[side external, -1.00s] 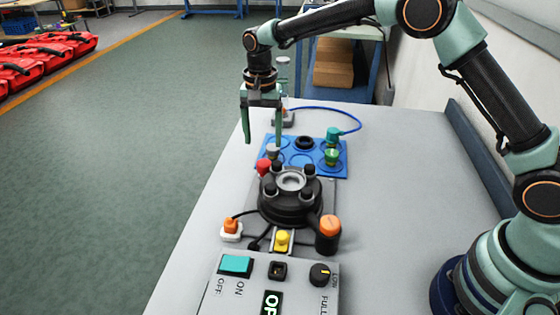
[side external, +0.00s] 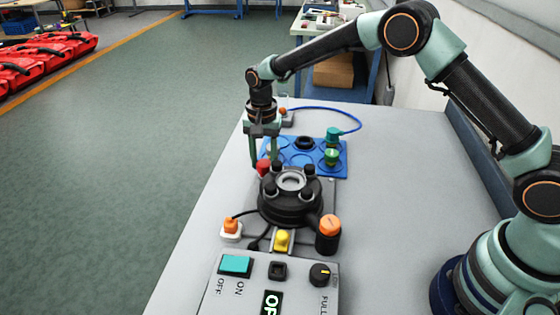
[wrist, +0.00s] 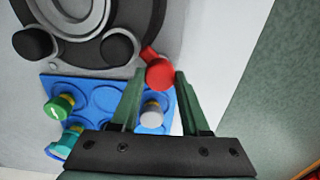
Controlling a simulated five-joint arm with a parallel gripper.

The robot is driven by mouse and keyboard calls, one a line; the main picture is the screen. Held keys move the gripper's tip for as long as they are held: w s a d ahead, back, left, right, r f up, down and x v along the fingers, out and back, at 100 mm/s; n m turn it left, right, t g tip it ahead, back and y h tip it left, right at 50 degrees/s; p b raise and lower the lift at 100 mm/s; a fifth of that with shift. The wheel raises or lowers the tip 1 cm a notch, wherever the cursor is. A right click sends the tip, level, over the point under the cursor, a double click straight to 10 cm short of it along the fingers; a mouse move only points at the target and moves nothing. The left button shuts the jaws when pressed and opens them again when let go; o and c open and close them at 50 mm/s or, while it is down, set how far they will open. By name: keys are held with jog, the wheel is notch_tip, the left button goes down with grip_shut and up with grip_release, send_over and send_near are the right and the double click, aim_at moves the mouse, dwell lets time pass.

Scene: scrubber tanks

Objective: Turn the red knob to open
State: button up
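The red knob (side external: 263,167) sits at the far left side of the black round housing (side external: 290,200). In the wrist view the red knob (wrist: 160,73) is at the middle, on a short red stem pointing to the housing. My gripper (side external: 264,161) hangs over it, pointing down. In the wrist view my gripper (wrist: 159,76) is open, with one green fingertip on each side of the knob. I cannot tell whether either finger touches it. Nothing is held.
A blue tray (side external: 308,143) with green-capped and black parts lies behind the housing. An orange-topped black knob (side external: 328,233), a yellow button (side external: 282,240) and a grey control panel (side external: 255,300) stand in front.

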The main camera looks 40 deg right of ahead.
jog(key=shift+n, duration=0.4)
grip_shut()
jog(key=n, duration=0.2)
jog(key=shift+n, duration=0.4)
jog(key=n, duration=0.3)
jog(key=shift+n, duration=0.3)
jog(key=n, duration=0.6)
jog(key=shift+r+n, duration=0.1)
jog(key=shift+n, duration=0.2)
jog(key=o, duration=1.2)
grip_release()
